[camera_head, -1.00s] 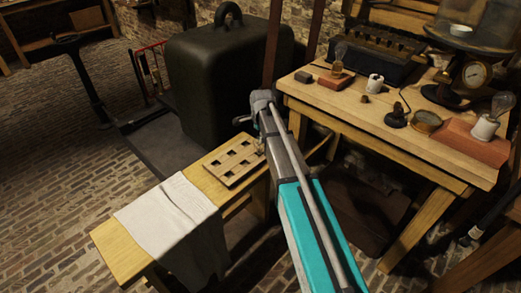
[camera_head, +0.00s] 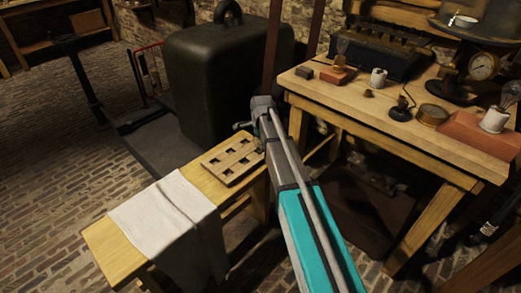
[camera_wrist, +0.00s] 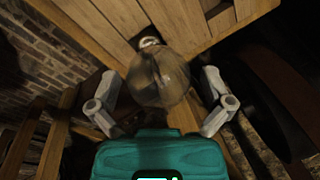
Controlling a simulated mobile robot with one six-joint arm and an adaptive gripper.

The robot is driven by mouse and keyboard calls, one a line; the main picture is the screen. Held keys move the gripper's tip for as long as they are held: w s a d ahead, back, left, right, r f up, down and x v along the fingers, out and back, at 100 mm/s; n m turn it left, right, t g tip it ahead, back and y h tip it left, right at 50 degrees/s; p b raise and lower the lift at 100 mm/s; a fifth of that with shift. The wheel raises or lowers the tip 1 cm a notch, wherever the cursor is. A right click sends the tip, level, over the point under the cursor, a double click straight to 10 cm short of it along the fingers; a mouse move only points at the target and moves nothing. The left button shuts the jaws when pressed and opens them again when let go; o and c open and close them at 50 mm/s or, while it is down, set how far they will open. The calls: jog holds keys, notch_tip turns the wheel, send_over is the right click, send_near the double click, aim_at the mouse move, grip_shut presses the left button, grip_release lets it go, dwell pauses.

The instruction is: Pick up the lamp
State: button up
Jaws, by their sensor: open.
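In the wrist view a clear glass lamp (camera_wrist: 160,80) with a round bulb and a metal base lies between the two fingers of my gripper (camera_wrist: 160,92). The fingers are spread apart, one on each side of the bulb, with a gap on both sides. The lamp's base is at a dark hole near the edge of a wooden rack (camera_wrist: 100,30). In the head view the rack (camera_head: 228,171) with square holes lies on a low bench, below the end of my arm. My arm hides most of the gripper and the lamp there.
A white cloth (camera_head: 165,215) hangs over the low bench (camera_head: 105,250). A large dark case (camera_head: 215,80) stands behind.

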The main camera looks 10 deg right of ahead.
dwell(0.6)
jog(key=c, duration=1)
